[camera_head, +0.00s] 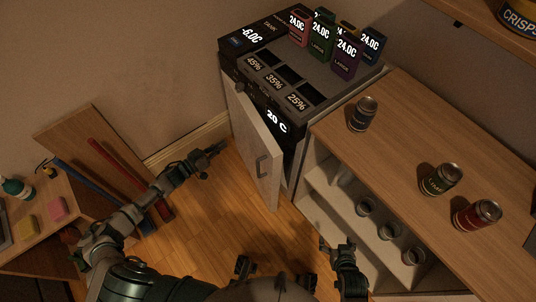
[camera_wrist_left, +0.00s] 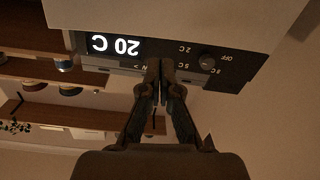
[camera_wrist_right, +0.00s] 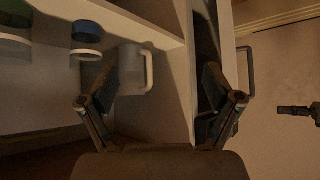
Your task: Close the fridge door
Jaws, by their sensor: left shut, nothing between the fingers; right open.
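The white fridge door (camera_head: 255,148) with its dark handle (camera_head: 262,165) stands ajar, swung out from the dark fridge body, with a dark gap on its right side. In the left wrist view the fridge's control panel (camera_wrist_left: 165,55) shows upside down, with a 20 C display and a knob. My left gripper (camera_head: 218,147) is shut and empty, left of the door and apart from it. My right gripper (camera_head: 337,244) is open and empty, low in front of the shelf unit. The right wrist view shows the door handle (camera_wrist_right: 246,70) to the right of its fingers.
A wooden-topped shelf unit (camera_head: 415,130) stands right of the fridge, with cans on top and cups on its shelves. A white mug (camera_wrist_right: 135,68) shows in the right wrist view. A low table (camera_head: 45,232) is at left. Wooden floor (camera_head: 205,215) is clear before the door.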

